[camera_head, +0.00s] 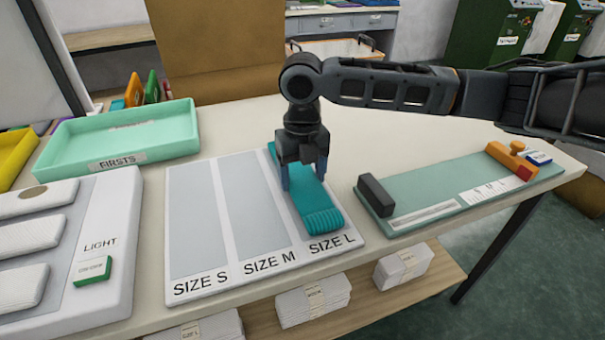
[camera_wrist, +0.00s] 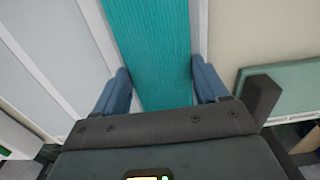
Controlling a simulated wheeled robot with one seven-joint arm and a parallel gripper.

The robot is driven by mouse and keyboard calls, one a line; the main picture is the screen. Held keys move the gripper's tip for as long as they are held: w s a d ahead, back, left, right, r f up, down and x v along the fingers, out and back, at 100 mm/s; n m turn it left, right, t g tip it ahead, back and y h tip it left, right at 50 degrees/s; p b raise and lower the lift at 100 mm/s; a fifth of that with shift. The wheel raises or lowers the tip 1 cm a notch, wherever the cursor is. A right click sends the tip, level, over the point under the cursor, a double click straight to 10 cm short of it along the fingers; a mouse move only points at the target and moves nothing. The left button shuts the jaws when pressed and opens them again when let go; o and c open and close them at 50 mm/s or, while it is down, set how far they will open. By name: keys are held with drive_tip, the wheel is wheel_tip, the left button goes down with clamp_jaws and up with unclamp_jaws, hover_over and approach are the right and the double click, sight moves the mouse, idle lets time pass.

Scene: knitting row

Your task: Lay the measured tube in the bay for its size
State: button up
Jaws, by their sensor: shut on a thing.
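A teal ribbed knitted tube (camera_head: 318,207) lies lengthwise in the SIZE L bay, the right-hand one of three bays on a white board (camera_head: 213,284). My gripper (camera_head: 303,178) is over the tube, pointing down, with a blue finger on each side of it. In the wrist view the tube (camera_wrist: 150,45) runs between the two fingertips (camera_wrist: 160,88), and the gripper is shut on it. The SIZE S bay (camera_head: 198,225) and SIZE M bay (camera_head: 255,205) are empty. Whether the tube touches the board under my gripper is hard to tell.
A green measuring board (camera_head: 440,190) with a dark block (camera_head: 376,195) and an orange slider (camera_head: 510,160) stands at the right. A mint FIRSTS tray (camera_head: 125,140) is at the back left. A white LIGHT panel (camera_head: 105,215) with pale rolls is at the left.

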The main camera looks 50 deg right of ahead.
sight(302, 179)
drive_tip(key=shift+f, duration=0.15)
drive_tip(key=shift+f, duration=0.1)
drive_tip(key=o, duration=1.1)
wheel_tip(302, 179, up, 12)
